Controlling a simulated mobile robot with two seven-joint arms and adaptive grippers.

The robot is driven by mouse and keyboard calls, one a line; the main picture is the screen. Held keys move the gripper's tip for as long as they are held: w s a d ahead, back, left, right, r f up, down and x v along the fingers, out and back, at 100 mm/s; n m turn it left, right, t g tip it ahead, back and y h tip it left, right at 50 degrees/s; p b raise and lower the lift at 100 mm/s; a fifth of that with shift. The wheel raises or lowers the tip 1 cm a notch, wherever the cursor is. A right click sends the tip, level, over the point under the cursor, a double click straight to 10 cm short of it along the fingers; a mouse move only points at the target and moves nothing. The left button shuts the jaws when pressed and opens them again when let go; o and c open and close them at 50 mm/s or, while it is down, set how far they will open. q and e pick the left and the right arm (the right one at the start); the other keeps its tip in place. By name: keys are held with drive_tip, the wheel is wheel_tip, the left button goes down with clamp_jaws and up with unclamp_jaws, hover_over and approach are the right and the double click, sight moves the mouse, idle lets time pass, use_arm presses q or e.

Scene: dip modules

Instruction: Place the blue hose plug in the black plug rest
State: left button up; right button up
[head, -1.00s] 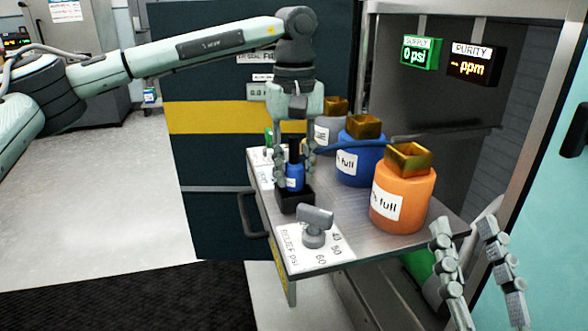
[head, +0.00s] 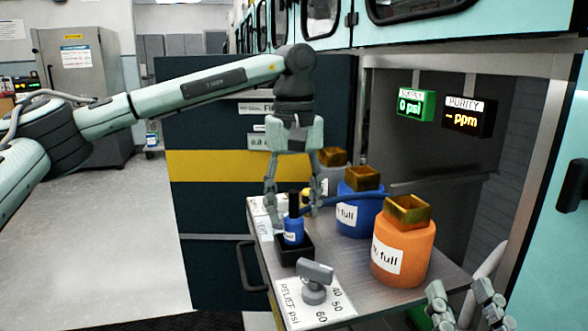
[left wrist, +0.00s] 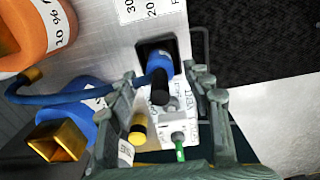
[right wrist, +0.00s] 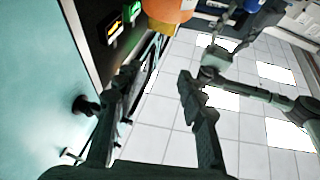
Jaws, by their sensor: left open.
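The blue hose plug (head: 293,230) has a blue body with a white label and a black top. It stands upright in the black plug rest (head: 296,254) on the shelf. A blue hose (head: 345,195) runs from it toward the blue bottle. In the left wrist view the plug (left wrist: 159,66) sits inside the dark square rest (left wrist: 168,47). My left gripper (head: 290,208) is open, with its fingers apart behind and above the plug; no contact shows. My right gripper (head: 465,305) is low at the right of the head view, empty; its fingers stand apart in the right wrist view (right wrist: 160,85).
Orange (head: 403,255), blue (head: 354,217) and grey bottles with brass-coloured square tops stand right of the rest. A grey relief knob (head: 314,282) is in front. The supply display (head: 415,104) reads 0 psi. A yellow-topped item (left wrist: 138,132) and a green-stemmed valve (left wrist: 179,145) are near the left fingers.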

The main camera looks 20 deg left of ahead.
sight(294, 217)
use_arm(q)
wheel_tip(294, 217, up, 9)
drive_tip(key=p, duration=0.1)
drive_tip(key=shift+f, duration=0.15)
use_arm(e)
drive_tip(key=f+g, duration=0.1)
drive_tip(key=w+f+g+h, duration=0.1)
drive_tip(key=f, duration=0.1)
drive_tip(key=f+g, duration=0.1)
drive_tip(key=f, duration=0.1)
drive_tip(key=shift+w+d+f, duration=0.1)
drive_tip(key=shift+w+d, duration=0.25)
